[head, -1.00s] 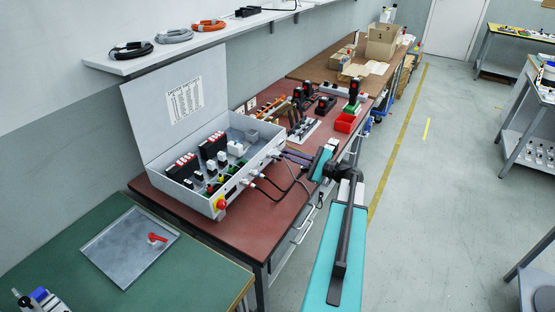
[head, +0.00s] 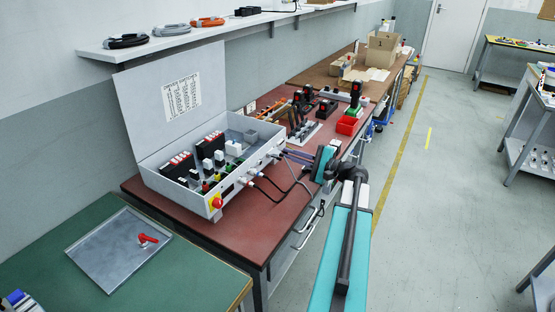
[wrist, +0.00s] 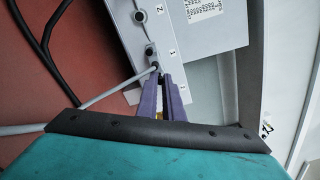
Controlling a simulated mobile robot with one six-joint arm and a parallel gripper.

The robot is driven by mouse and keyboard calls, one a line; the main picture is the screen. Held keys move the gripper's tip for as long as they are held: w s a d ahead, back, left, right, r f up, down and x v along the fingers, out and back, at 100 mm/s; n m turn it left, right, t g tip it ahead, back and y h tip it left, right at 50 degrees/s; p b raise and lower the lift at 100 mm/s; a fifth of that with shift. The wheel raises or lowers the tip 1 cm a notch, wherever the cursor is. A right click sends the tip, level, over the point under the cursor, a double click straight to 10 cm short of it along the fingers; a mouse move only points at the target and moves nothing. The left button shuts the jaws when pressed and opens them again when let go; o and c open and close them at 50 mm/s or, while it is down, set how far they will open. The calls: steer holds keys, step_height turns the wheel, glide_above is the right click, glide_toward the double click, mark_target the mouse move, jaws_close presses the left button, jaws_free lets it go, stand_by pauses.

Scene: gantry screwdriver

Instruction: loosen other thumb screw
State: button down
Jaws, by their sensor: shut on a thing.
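The grey control box (head: 205,201) stands open on the red-brown bench top. Its side panel (wrist: 118,35) fills the upper middle of the wrist view, with numbered connectors. My gripper (wrist: 158,76) is at this panel, its purple fingers closed together on a small dark part, apparently the thumb screw (wrist: 154,66), beside a grey cable end. The fingertips hide most of that part. Another dark round connector (wrist: 139,16) sits farther up the panel, clear of the fingers. In the head view my gripper (head: 284,153) reaches the box's right side.
Black cables (wrist: 40,50) and a grey cable (wrist: 100,98) hang from the panel close to my gripper. A metal tray (head: 100,265) with a red-handled part (head: 148,239) lies on the green table. A red bin (head: 347,125) stands farther along the bench.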

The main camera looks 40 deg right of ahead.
steer(key=shift+f+n+b, duration=0.15)
steer(key=shift+n+b, duration=0.35)
steer(key=shift+b, duration=0.15)
steer(key=shift+n+b, duration=0.5)
steer(key=shift+b, duration=0.25)
steer(key=shift+b, duration=0.4)
steer(key=n+b, duration=0.3)
steer(key=b, duration=0.1)
steer(key=n+b, duration=0.5)
steer(key=b, duration=0.4)
steer(key=shift+n, duration=0.4)
steer(key=shift+b, duration=0.4)
steer(key=shift+n, duration=0.3)
